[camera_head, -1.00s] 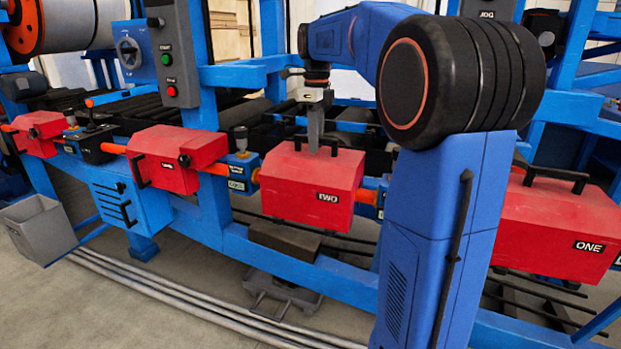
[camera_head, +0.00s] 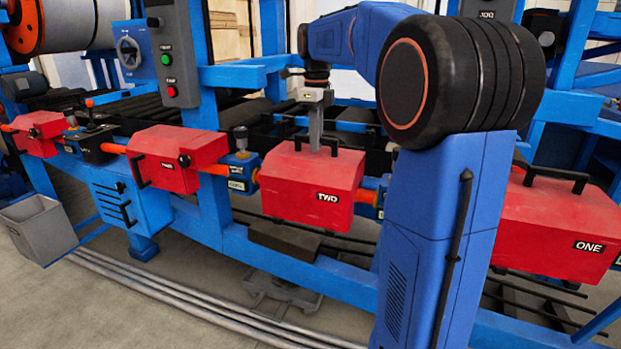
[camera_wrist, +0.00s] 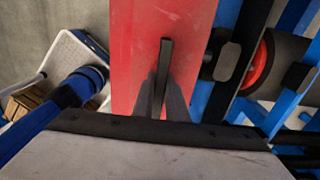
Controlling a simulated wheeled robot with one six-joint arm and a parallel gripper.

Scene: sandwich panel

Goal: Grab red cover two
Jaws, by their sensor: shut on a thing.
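Red cover two (camera_head: 312,187) is a red box-shaped cover with the label "TWO" on its front. It sits on the blue machine frame in the middle of the head view. A black bar handle (camera_head: 345,149) runs along its top. My gripper (camera_head: 316,147) points straight down at that handle, with its fingers at the bar. In the wrist view the red cover (camera_wrist: 140,35) fills the middle, and my gripper's grey fingertips (camera_wrist: 160,95) lie on both sides of the black handle (camera_wrist: 165,60), shut on it.
Another red cover (camera_head: 172,160) sits left of cover two, and cover one (camera_head: 555,235) sits at the right. An orange pipe with blue fittings (camera_head: 240,168) adjoins cover two. A control box (camera_head: 175,60) and blue posts stand behind. A grey bin (camera_head: 40,232) stands on the floor.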

